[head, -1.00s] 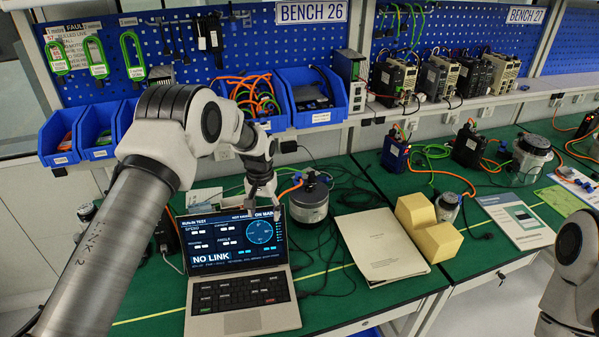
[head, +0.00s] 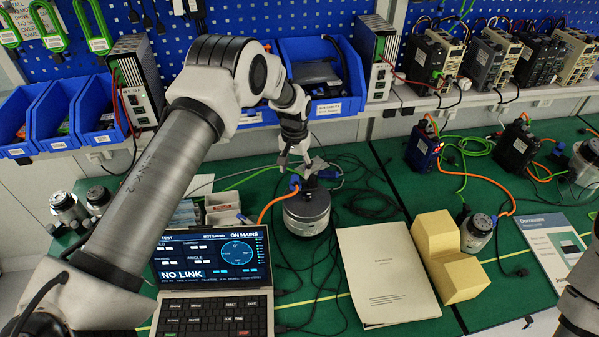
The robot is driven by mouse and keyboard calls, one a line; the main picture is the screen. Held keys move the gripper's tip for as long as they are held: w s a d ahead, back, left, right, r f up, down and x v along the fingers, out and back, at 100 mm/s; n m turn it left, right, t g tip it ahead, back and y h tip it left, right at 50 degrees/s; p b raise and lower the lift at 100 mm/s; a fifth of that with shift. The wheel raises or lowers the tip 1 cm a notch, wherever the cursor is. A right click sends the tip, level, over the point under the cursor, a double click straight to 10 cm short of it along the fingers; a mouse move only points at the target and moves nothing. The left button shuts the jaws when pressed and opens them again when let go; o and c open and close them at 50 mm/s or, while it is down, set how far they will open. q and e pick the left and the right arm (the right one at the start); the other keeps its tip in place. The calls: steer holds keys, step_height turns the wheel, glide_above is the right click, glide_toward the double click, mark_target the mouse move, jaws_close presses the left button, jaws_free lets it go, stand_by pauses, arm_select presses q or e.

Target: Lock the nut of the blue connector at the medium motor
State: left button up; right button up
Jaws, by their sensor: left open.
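A silver cylindrical motor with a dark top (head: 307,214) stands on the green bench mat behind the laptop. A small blue connector (head: 294,183) sits at its top left, with an orange cable running from it to the left. A second blue part shows at the top right of the motor, partly behind the gripper. My left gripper (head: 297,170) points down directly over the motor's top, close to the connector. It is open, but whether its fingers touch the nut cannot be told. The nut itself is too small to make out. My right gripper is out of view.
A laptop (head: 213,315) reading "NO LINK" stands in front left of the motor. A paper booklet (head: 385,275) and yellow blocks (head: 452,262) lie to the right. Black cables lie loose behind the motor. Small motors (head: 68,210) stand at the left, and blue bins (head: 52,120) behind.

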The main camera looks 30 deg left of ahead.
mark_target(294, 179)
arm_select(q)
steer(key=shift+s+f+p, duration=0.65)
steer(key=shift+s+f, duration=0.15)
steer(key=shift+f, duration=0.35)
steer(key=f, duration=0.1)
steer(key=w+f, duration=0.1)
steer(key=f, duration=0.1)
steer(key=shift+w, duration=0.1)
steer(key=shift+w+f, duration=0.2)
steer(key=shift+s+r, duration=0.2)
steer(key=shift+s, duration=0.05)
steer(key=shift+c, duration=0.7)
steer(key=shift+s+r, duration=0.1)
steer(key=c, duration=1)
steer(key=shift+c, duration=0.2)
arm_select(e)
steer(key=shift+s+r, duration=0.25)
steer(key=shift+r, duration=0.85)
